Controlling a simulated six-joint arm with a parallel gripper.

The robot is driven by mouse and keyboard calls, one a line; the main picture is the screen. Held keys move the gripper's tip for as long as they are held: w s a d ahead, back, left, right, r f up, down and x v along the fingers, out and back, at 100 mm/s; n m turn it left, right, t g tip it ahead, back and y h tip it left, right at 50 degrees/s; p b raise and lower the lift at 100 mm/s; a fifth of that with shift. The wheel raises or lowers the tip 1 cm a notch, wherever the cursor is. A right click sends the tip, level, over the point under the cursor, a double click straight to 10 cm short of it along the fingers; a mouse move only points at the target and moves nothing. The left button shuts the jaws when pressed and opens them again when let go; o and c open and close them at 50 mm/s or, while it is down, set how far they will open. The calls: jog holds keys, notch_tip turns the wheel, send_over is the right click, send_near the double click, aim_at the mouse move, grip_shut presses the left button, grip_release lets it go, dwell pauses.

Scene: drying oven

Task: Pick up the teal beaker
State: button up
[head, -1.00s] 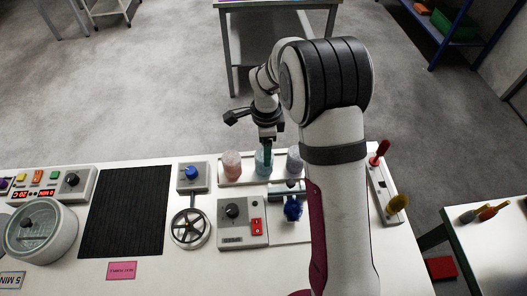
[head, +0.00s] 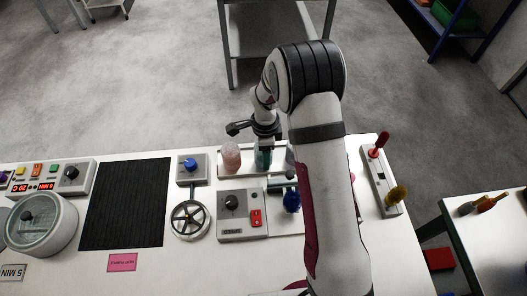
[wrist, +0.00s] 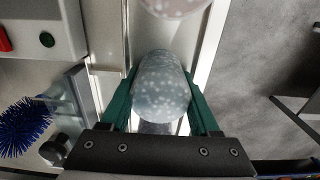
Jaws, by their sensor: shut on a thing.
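The teal beaker (head: 263,161) is in the white tray (head: 247,178) at the back edge of the bench. In the wrist view the beaker (wrist: 160,88) looks pale grey-teal with light speckles and sits between the two green fingers. My gripper (head: 264,150) reaches down on it from above and is shut on it; its fingers also show in the wrist view (wrist: 160,100). I cannot tell whether the beaker's base is off the tray.
A pink beaker (head: 231,156) stands just left of the teal one. My arm mostly hides the third beaker to the right. In front are a valve wheel (head: 190,222), a control box (head: 241,215) and a blue brush (head: 291,201). A black mat (head: 125,203) lies left.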

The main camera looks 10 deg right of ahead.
jog(key=r, duration=0.9)
jog(key=shift+s+a+r, duration=0.1)
jog(key=shift+a+r, duration=0.2)
jog(key=shift+a, duration=0.1)
jog(key=s+a+n, duration=0.2)
jog(key=a, duration=0.2)
jog(key=s+a+n, duration=0.2)
jog(key=a, duration=0.2)
jog(key=s+a+n, duration=0.2)
jog(key=a, duration=0.2)
jog(key=shift+s+f, duration=0.3)
jog(key=shift+s, duration=0.05)
jog(key=s+a+n, duration=0.2)
jog(key=s, duration=0.1)
jog(key=s+a+n, duration=0.2)
jog(key=s+a, duration=0.1)
jog(key=s+a+f+n, duration=0.1)
jog(key=s+a, duration=0.1)
jog(key=shift+s+a+n, duration=0.3)
jog(key=shift+s+n, duration=0.1)
jog(key=shift+s+a+f, duration=0.15)
jog(key=shift+s, duration=0.05)
jog(key=shift+f, duration=1.3)
